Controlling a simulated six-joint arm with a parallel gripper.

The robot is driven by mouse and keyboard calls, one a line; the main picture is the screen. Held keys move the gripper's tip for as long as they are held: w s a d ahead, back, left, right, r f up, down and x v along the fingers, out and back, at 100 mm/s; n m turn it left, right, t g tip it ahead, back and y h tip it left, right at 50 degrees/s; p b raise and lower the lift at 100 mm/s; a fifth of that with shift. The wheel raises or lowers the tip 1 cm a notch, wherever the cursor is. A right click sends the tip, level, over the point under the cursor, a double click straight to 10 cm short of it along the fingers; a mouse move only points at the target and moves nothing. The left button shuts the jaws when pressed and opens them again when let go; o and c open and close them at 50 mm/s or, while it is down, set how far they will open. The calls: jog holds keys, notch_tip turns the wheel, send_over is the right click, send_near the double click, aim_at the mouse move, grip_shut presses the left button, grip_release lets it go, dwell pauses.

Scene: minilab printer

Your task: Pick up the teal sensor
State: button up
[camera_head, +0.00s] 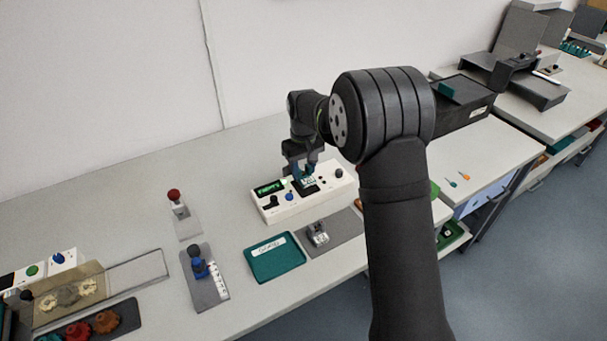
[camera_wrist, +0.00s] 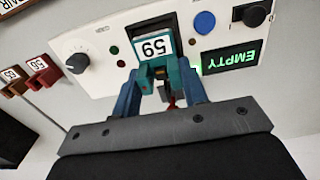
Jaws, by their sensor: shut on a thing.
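The teal sensor (camera_wrist: 181,72) has a white number label and sits between the blue fingers of my gripper (camera_wrist: 160,88) in the wrist view. My gripper is shut on it. The sensor is at the dark square socket of a white instrument box (camera_wrist: 100,25); I cannot tell whether it is seated or just above. The green display (camera_wrist: 230,58) on the box reads EMPTY. In the head view my gripper (camera_head: 304,172) reaches down over the white box (camera_head: 325,193), and the sensor is mostly hidden by the fingers.
The box carries a grey knob (camera_wrist: 75,45) and blue button (camera_wrist: 204,22). Red (camera_wrist: 42,70) and brown (camera_wrist: 13,80) labelled parts lie beside it. A teal tray (camera_head: 274,264) and grey mat (camera_head: 345,228) lie in front; a red-knobbed device (camera_head: 175,197) stands left.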

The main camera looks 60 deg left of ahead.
jog(key=w+d+r, duration=0.7)
jog(key=d+r, duration=0.1)
jog(key=shift+w+d+r, duration=0.2)
jog(key=shift+w+d, duration=0.15)
jog(key=shift+w, duration=0.05)
